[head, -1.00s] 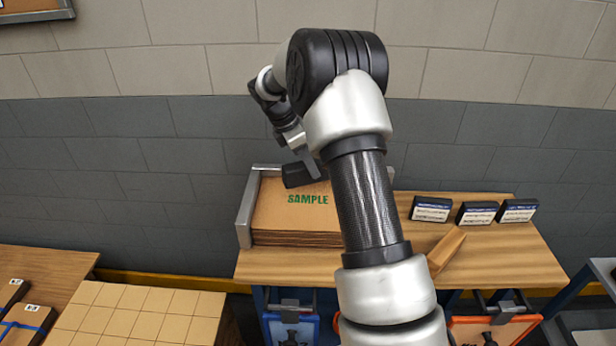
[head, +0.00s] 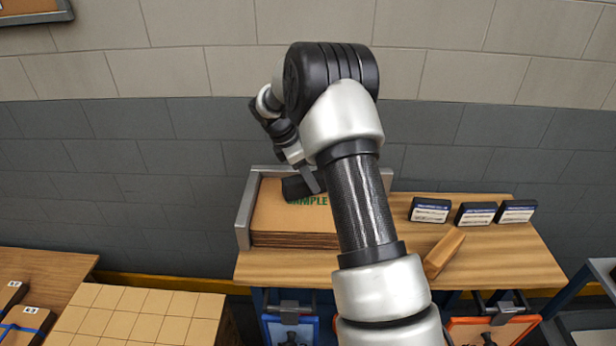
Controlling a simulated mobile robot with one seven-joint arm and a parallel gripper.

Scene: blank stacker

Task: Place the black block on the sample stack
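The sample stack (head: 275,225) is a pile of flat brown sheets with green "SAMPLE" lettering. It lies on the wooden table, between grey metal guides. The arm hides the right part of the stack and some of the grip. I cannot tell whether the block touches the top sheet.
Three dark labelled boxes (head: 475,214) stand at the table's right back. A wooden block (head: 444,252) lies beside my forearm. The table's right front (head: 510,265) is clear.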

